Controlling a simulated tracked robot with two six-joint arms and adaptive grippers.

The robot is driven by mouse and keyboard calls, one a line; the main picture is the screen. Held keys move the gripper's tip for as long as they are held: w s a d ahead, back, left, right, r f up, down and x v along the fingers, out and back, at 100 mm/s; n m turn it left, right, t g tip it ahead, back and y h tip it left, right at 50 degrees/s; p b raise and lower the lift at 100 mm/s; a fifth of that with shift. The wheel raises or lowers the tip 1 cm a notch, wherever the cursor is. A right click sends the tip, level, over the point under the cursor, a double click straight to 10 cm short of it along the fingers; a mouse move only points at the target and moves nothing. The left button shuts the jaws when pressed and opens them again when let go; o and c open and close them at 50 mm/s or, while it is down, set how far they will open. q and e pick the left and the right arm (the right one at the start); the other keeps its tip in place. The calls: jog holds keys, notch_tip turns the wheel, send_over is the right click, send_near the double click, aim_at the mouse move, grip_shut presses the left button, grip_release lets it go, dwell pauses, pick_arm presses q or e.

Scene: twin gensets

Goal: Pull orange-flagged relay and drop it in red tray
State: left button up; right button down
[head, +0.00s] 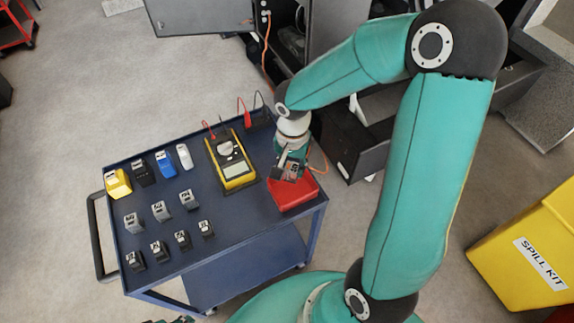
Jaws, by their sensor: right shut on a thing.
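The red tray (296,197) sits on the right end of the blue cart's top. My right gripper (289,172) points down over the tray's back part and is shut on a small dark relay (292,170) with a bit of orange on it. The fingers hide much of the relay, and I cannot tell whether it touches the tray floor. Only a dark and teal sliver, perhaps of my left gripper, shows at the bottom edge; its jaws cannot be made out.
On the cart (240,215) stand several small grey and black blocks, a yellow block (117,183), a blue block (166,164) and a yellow multimeter (232,160) with leads. Open dark cabinets (350,140) stand behind. A yellow spill kit bin (530,250) is at the right.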

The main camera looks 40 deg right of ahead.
jog(key=c, duration=0.7)
grip_release()
